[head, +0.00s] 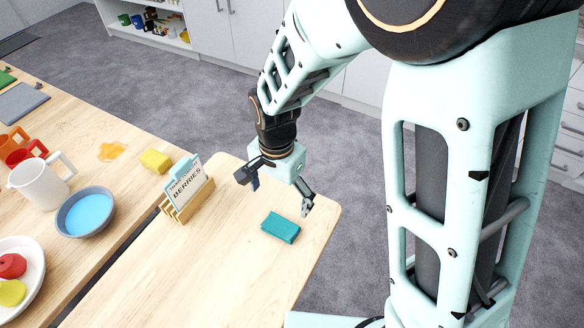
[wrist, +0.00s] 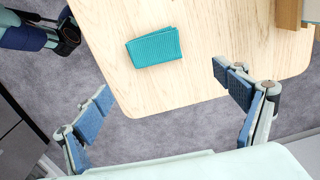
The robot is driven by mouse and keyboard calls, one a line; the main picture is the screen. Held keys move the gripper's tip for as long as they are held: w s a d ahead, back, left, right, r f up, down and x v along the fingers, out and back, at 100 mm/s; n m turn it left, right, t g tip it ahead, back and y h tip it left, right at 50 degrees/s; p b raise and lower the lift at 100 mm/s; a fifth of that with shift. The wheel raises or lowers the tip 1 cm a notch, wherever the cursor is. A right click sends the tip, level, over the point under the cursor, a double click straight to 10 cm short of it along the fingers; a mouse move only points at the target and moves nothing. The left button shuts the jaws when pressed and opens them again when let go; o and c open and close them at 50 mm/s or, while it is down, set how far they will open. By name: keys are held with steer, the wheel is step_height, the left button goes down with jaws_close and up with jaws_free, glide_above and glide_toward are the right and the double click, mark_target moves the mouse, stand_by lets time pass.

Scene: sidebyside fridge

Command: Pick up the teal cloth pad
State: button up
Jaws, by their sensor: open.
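The teal cloth pad (head: 280,228) is a small folded rectangle lying flat on the light wooden table, near its right edge. It also shows in the wrist view (wrist: 154,47), above the space between the fingers. My gripper (head: 280,192) is open and empty, above the table and a little behind the pad in the head view. In the wrist view its two blue-padded fingers (wrist: 165,97) are spread wide and apart from the pad.
A wooden rack holding a "BERRIES" sign (head: 187,190) stands left of the pad. The table around the pad is clear.

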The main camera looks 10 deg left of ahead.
glide_above(281, 222)
steer(key=f, duration=0.4)
steer(key=shift+s+f, duration=0.2)
steer(key=shift+f, duration=0.2)
steer(key=shift+w+f, duration=0.1)
steer(key=shift+f, duration=2.95)
steer(key=shift+c, duration=0.4)
steer(key=c, duration=1.2)
steer(key=shift+o, duration=0.2)
steer(key=shift+r+p, duration=0.2)
steer(key=shift+p, duration=0.1)
